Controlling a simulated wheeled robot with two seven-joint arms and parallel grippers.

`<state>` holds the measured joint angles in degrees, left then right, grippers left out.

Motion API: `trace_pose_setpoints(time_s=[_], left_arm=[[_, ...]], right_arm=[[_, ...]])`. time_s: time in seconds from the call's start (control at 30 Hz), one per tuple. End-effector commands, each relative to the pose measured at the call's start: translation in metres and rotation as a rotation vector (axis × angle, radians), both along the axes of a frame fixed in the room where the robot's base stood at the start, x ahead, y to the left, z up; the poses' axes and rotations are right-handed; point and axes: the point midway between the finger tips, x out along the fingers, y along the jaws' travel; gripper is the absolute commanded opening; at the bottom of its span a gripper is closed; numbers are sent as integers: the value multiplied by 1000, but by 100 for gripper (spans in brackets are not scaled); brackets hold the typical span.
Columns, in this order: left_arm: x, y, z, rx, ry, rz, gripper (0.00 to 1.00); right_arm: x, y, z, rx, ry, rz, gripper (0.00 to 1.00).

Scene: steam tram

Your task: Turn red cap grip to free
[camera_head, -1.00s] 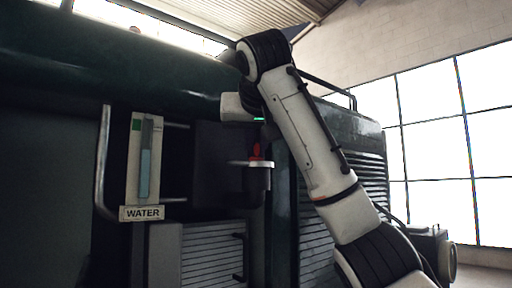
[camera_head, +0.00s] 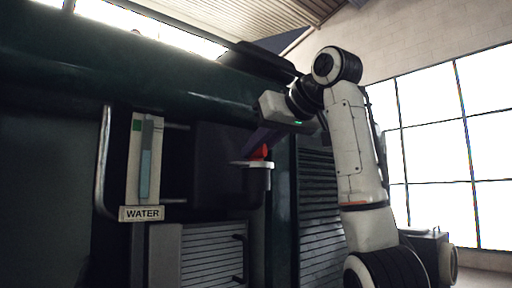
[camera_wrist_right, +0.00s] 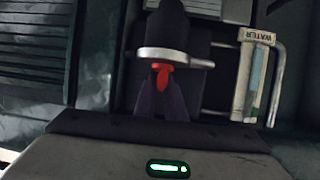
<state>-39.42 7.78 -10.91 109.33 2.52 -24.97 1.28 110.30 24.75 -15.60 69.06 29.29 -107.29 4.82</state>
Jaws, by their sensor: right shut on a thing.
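The red cap grip (camera_head: 260,152) sits on top of a dark filler pipe (camera_head: 257,184) with a pale flange (camera_head: 253,164). In the right wrist view the red grip (camera_wrist_right: 162,76) lies between the two dark purple fingers, just beside the pale flange (camera_wrist_right: 162,54). My right gripper (camera_head: 262,146) comes in from the upper right and is shut on the red grip. The fingers partly hide the grip in the head view. My left gripper is not in view.
A water gauge (camera_head: 146,160) with a WATER label (camera_head: 142,213) and a bent rail (camera_head: 103,165) stand left of the pipe. The dark green tram body (camera_head: 150,75) is behind, with a louvred panel (camera_head: 318,190) at right.

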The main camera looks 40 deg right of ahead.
Motion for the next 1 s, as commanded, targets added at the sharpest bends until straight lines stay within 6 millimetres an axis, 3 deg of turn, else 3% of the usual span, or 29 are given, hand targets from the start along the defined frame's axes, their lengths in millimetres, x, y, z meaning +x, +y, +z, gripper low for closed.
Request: trace_pose_setpoints(time_s=[0.73, 0.77, 0.87, 1.0], left_arm=[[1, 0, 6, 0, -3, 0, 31], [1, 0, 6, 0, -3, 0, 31], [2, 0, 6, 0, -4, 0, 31], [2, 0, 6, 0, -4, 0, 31]], right_arm=[[0, 0, 2, -2, -5, 109, 0], [0, 0, 2, -2, -5, 109, 12], [0, 0, 2, -1, -4, 109, 29], [0, 0, 1, -1, -2, 109, 29]])
